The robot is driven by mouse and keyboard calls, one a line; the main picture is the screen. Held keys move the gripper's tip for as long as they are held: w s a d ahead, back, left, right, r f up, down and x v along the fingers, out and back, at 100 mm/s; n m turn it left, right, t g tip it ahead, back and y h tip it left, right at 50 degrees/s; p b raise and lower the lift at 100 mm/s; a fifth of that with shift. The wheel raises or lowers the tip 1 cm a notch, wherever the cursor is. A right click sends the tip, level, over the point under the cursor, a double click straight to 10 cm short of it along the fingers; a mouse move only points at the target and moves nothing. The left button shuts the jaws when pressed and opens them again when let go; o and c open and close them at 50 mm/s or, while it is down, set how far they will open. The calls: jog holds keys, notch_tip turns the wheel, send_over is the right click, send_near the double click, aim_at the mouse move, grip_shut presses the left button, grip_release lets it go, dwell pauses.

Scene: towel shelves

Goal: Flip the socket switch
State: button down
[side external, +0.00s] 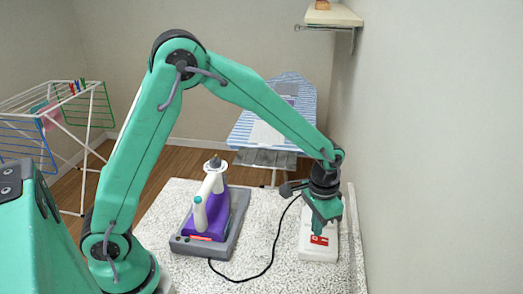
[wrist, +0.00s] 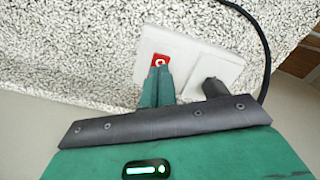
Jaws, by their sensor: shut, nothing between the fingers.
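A white socket block (side external: 318,252) lies on the speckled counter near its right edge. It also shows in the wrist view (wrist: 205,60). Its red switch (side external: 319,240) carries white marks; in the wrist view the red switch (wrist: 160,60) is partly hidden by my green fingers. My gripper (side external: 320,232) points down over the block, with its tips at or just above the switch; I cannot tell if they touch. In the wrist view my gripper (wrist: 158,72) is shut and empty. A dark plug (wrist: 212,88) sits at the block's other end.
A purple and white steam iron (side external: 205,212) stands on a grey base (side external: 238,222) to the left. A black cord (side external: 268,262) runs across the speckled counter (side external: 190,279). A wall (side external: 430,150) rises close on the right, with a wooden shelf (side external: 333,17) above.

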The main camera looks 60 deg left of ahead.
jog(key=shift+f, duration=1.1)
dwell(1.0)
jog(key=shift+r, duration=3.5)
jog(key=shift+r, duration=0.1)
jog(key=s+a+r+n+t, duration=0.1)
jog(key=s+a+r+t, duration=0.2)
jog(key=s+a+r, duration=0.6)
jog(key=s+a+r+n+t, duration=0.1)
jog(key=s+r, duration=0.1)
jog(key=s, duration=0.3)
jog(key=s+a+r+n+t, duration=0.1)
jog(key=s+a+r, duration=0.1)
jog(key=s, duration=0.4)
jog(key=shift+t, duration=0.3)
